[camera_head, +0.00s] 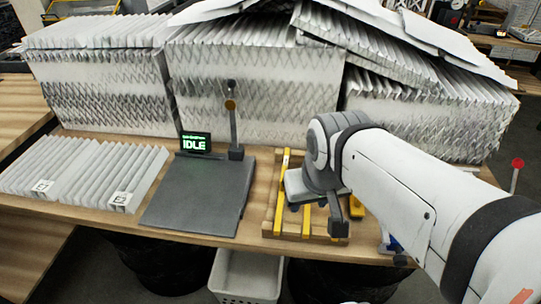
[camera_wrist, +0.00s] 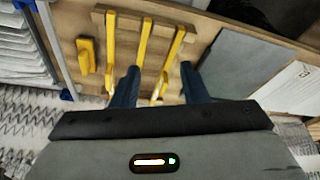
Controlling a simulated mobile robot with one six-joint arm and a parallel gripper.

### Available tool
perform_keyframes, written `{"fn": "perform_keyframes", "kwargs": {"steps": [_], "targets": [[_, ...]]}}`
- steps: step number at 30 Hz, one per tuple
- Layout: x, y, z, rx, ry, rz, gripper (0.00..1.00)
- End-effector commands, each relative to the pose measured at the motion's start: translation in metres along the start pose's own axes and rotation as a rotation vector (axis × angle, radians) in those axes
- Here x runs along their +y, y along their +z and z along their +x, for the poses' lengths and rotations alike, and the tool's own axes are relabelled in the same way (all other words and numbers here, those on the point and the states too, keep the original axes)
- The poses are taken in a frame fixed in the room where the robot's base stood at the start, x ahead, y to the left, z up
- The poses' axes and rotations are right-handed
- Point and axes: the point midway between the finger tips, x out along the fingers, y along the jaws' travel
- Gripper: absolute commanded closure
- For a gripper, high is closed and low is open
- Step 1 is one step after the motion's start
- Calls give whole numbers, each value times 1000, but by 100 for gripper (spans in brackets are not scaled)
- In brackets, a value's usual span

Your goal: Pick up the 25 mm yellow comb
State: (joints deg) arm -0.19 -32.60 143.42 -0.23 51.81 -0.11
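Several yellow combs lie on a wooden rack (camera_head: 268,222) on the bench; one yellow comb (camera_head: 306,222) shows below my gripper in the head view. In the wrist view, a left comb (camera_wrist: 110,45), a middle comb (camera_wrist: 146,38) and a right comb (camera_wrist: 174,50) lie across the slats. No size marking is readable, so I cannot tell which is 25 mm. My gripper (camera_wrist: 160,69) is open over the rack, its dark blue fingers apart. My wrist hides part of the rack in the head view.
A shorter yellow piece (camera_wrist: 86,55) lies beside the rack. A dark grey plate (camera_head: 195,198) with a screen reading IDLE (camera_head: 194,144) stands left of the rack. Pleated filters (camera_head: 255,85) are stacked behind; flat filters (camera_head: 80,175) lie at left. A white basket (camera_head: 246,276) stands below the bench edge.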

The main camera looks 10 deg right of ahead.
Motion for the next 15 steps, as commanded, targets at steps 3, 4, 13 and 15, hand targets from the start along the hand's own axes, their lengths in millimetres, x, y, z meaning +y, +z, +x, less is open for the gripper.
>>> {"fn": "perform_keyframes", "kwargs": {"steps": [3,4,13,15], "targets": [[0,-1,3,0,1,3,60],[0,-3,6,0,3,7,60],[-1,-79,85,30,65,161,60],[-4,-102,106,45,79,203,60]]}}
